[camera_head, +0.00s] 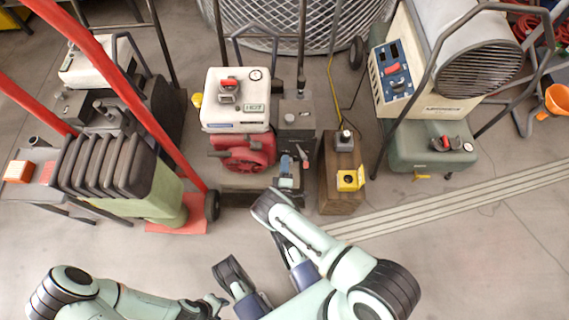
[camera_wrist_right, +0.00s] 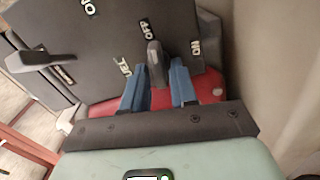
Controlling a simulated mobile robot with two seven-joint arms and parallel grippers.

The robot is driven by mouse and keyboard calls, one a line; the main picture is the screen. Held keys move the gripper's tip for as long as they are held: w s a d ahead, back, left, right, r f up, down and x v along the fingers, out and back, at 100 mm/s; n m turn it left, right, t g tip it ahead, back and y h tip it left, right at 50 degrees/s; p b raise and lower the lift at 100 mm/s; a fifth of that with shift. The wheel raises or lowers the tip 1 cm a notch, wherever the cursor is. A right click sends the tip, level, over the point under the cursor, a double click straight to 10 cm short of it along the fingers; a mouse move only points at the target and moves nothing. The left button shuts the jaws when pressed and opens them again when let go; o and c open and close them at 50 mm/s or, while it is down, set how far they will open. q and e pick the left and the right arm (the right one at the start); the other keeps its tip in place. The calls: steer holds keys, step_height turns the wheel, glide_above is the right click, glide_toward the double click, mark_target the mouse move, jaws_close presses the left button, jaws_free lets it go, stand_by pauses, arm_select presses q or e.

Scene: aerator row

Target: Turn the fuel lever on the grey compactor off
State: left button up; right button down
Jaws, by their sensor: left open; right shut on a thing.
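In the right wrist view, a dark grey panel (camera_wrist_right: 105,45) of the compactor carries the labels FUEL, OFF and ON. The dark fuel lever (camera_wrist_right: 155,62) lies close below OFF, with ON to its right. My right gripper (camera_wrist_right: 157,80) has its blue fingers on either side of the lever, shut on it. In the head view my right arm reaches to the front of the middle machine, seemingly the compactor with its grey box (camera_head: 298,118); the lever is too small to make out there. My left gripper (camera_head: 257,258) is open and empty above the floor.
A red-handled machine with a ribbed bellows (camera_head: 105,165) stands at left. A cream heater (camera_head: 440,85) stands at right. The front floor is clear.

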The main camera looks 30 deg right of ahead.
steer(key=shift+n, duration=0.8)
steer(key=shift+d, duration=0.1)
steer(key=c, duration=1.1)
jaws_free()
steer(key=shift+c, duration=0.2)
